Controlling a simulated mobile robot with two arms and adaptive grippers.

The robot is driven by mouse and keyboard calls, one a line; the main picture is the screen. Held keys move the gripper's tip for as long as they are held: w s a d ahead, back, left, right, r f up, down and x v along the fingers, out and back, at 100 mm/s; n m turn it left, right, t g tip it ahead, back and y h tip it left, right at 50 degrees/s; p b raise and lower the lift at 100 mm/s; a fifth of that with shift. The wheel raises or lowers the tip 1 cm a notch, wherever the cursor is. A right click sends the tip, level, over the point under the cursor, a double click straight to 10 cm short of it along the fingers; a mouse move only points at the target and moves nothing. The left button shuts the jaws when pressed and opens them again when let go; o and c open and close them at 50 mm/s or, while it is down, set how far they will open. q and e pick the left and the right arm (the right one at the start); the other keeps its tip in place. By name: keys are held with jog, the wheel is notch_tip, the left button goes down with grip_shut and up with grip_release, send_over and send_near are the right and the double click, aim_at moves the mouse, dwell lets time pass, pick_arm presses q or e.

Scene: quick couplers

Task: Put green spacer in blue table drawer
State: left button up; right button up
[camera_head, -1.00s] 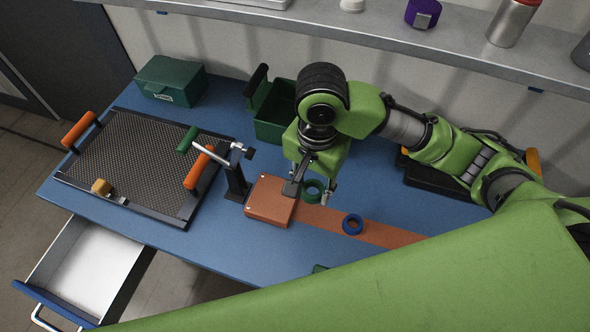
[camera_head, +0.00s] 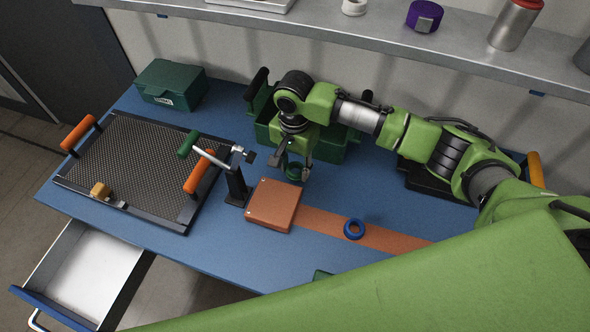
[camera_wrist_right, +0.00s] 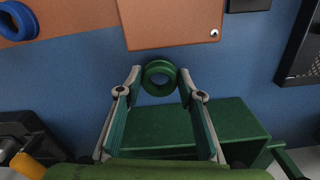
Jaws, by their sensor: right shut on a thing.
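The green spacer (camera_head: 293,171) is a ring held between the fingertips of my right gripper (camera_head: 291,168), above the blue table near the orange block. In the right wrist view the green spacer (camera_wrist_right: 159,78) sits between both fingertips of the right gripper (camera_wrist_right: 160,82). The blue table (camera_head: 215,250) has an open drawer (camera_head: 85,265) at the lower left; its white inside looks empty. My left gripper is not in view.
An orange block (camera_head: 273,204) and strip lie on the table with a blue ring (camera_head: 354,229). A black mesh tray (camera_head: 140,165) with orange handles and a clamp (camera_head: 236,185) stand left. A green bin (camera_head: 335,150) is behind the gripper.

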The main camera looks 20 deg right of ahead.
jog(key=shift+f, duration=0.95)
jog(key=o, duration=1)
jog(key=shift+f, duration=0.1)
